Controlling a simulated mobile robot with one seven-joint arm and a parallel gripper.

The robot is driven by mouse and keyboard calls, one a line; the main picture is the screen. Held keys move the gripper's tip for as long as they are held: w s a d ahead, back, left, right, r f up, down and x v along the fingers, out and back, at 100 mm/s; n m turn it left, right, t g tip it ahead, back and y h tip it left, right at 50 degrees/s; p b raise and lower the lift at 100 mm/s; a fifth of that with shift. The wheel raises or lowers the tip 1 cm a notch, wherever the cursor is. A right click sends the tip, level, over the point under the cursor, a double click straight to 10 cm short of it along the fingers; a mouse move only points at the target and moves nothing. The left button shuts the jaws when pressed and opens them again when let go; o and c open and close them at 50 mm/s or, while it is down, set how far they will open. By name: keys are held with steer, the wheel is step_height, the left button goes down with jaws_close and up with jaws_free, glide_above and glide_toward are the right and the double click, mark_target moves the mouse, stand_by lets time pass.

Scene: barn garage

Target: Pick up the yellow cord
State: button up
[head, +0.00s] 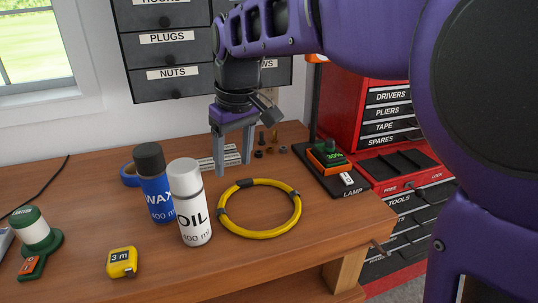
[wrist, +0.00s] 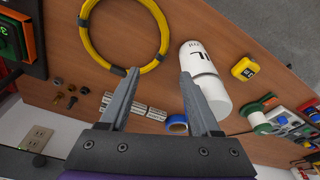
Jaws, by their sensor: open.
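The yellow cord (head: 259,232) is a coiled ring with dark bands. It lies flat on the wooden bench, right of the white OIL bottle. It also shows at the top of the wrist view (wrist: 162,20), partly cut off by the upper edge. My gripper (head: 233,172) is open and empty, pointing down above the bench behind the cord's left side. In the wrist view, my gripper's fingertips (wrist: 160,74) stand apart, with the cord beyond and to the left of them. The cord is apart from the fingers.
The white OIL bottle (head: 188,205) and blue WAX bottle (head: 156,190) stand left of the cord. Several bolts and nuts (head: 266,145) lie behind it. A lamp charger (head: 328,157) sits at right. A yellow tape measure (head: 122,262) lies at front left.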

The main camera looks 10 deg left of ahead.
steer(key=b, duration=0.2)
glide_above(230, 219)
steer(key=s+d, duration=0.1)
step_height(230, 219, down, 12)
steer(key=shift+s+r, duration=0.1)
steer(key=shift+r, duration=0.05)
steer(key=shift+w+a+f+b, duration=0.15)
steer(key=shift+w+f+b, duration=0.05)
steer(key=shift+f, duration=0.75)
steer(key=shift+w+a+f+b, duration=0.2)
steer(key=shift+f+b, duration=0.05)
steer(key=shift+f, duration=0.75)
steer(key=shift+w+a+f+b, duration=0.15)
steer(key=shift+w+f+b, duration=0.05)
steer(key=shift+f, duration=0.75)
jaws_close()
steer(key=shift+r, duration=0.1)
